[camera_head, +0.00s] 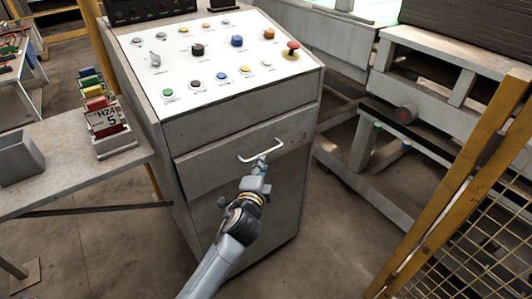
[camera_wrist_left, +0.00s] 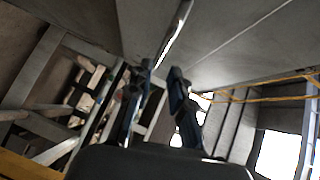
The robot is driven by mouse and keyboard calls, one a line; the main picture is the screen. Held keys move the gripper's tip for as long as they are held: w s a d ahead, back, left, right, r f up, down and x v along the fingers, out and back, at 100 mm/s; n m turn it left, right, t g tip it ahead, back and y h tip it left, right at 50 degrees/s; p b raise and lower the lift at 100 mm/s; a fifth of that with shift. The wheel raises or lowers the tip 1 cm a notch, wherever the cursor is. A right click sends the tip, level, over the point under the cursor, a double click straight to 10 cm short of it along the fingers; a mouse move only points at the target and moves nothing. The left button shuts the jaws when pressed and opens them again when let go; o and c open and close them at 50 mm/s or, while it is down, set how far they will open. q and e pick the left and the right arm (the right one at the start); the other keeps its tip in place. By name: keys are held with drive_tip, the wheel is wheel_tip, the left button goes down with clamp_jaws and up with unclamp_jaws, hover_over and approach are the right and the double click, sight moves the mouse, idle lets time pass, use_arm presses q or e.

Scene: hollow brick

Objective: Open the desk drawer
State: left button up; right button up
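The desk is a grey metal control cabinet with a sloped panel. A pale bar handle (camera_head: 262,154) is fixed on the drawer front. My left gripper (camera_head: 259,167) is at the handle, just below its bar from the head camera. In the left wrist view the two dark fingers (camera_wrist_left: 162,73) are apart, with the bright handle bar (camera_wrist_left: 174,38) running down toward the gap between them. Contact with the bar cannot be told. My right gripper is not in view.
A side table (camera_head: 75,160) with a metal bin (camera_head: 18,158) and coloured card holders (camera_head: 104,120) stands left of the cabinet. A yellow mesh guard (camera_head: 470,200) and a grey workbench (camera_head: 415,75) stand on the right. The floor before the cabinet is clear.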

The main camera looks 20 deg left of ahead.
sight(266, 153)
use_arm(q)
drive_tip(key=w, duration=0.5)
drive_tip(key=w+f, duration=0.1)
drive_tip(key=w, duration=0.1)
drive_tip(key=shift+w+a+f, duration=0.1)
drive_tip(key=shift+w+a, duration=0.15)
drive_tip(key=shift+a, duration=0.15)
clamp_jaws()
